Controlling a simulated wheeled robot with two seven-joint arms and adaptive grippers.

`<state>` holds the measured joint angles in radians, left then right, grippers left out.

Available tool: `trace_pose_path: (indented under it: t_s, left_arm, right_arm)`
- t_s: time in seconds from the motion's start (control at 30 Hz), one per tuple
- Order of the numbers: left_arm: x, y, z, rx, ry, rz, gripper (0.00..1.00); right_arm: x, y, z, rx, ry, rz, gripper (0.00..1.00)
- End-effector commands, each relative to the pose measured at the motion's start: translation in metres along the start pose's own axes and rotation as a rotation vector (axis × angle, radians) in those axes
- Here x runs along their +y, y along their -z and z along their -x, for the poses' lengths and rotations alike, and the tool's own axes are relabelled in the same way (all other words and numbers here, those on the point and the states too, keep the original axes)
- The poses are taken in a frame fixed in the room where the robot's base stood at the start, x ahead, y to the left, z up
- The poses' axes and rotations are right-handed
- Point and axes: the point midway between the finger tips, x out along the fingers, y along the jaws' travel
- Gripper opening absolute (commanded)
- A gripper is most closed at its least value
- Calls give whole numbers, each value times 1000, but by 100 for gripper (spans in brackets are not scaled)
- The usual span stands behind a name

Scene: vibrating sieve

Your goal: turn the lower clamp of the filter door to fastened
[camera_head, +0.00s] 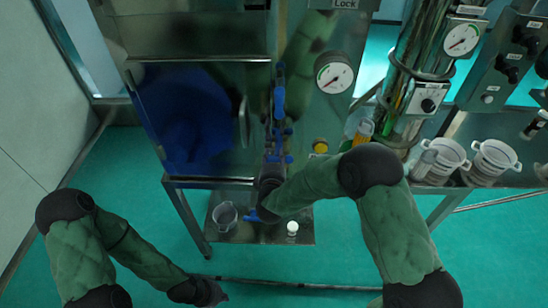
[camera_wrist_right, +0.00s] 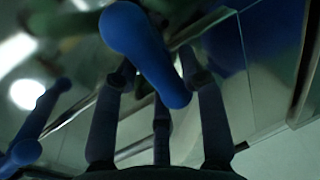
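The filter door (camera_head: 190,115) is a dark blue panel in the steel cabinet, and it looks shut. A blue clamp handle (camera_head: 279,100) stands upright at its right edge. My right gripper (camera_head: 268,212) is low by this edge, around the lower clamp, and hides most of it. A blue handle end (camera_head: 250,218) shows beside it. In the right wrist view a blue handle (camera_wrist_right: 145,55) slants between the spread dark fingers (camera_wrist_right: 158,85); contact is unclear. My left gripper (camera_head: 217,293) hangs low at the left, away from the door; its fingers are too small to read.
A clear beaker (camera_head: 225,216) and a small white-capped item (camera_head: 292,228) stand on the shelf below the door. Gauges and white cups (camera_head: 494,155) are at the right. A second blue handle (camera_wrist_right: 25,152) shows in the wrist view. The green floor at left is clear.

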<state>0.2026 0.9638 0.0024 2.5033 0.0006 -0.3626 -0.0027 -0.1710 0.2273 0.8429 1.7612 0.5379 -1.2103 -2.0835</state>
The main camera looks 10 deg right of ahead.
Motion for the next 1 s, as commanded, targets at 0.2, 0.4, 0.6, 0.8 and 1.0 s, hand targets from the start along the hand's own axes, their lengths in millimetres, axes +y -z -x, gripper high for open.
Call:
trace_pose_path:
  t_s: [0.2, 0.4, 0.6, 0.8, 1.0]
  left_arm:
    - [0, 0, 0, 0, 0, 0, 0]
    - [0, 0, 0, 0, 0, 0, 0]
    - [0, 0, 0, 0, 0, 0, 0]
    - [0, 0, 0, 0, 0, 0, 0]
    - [0, 0, 0, 0, 0, 0, 0]
  right_arm:
    - [0, 0, 0, 0, 0, -1, 57]
    - [0, 0, 3, 0, 0, -2, 57]
    - [1, 1, 28, 3, -1, -2, 57]
    - [1, 1, 68, 4, -2, -1, 57]
    - [0, 1, 102, 4, 0, -1, 57]
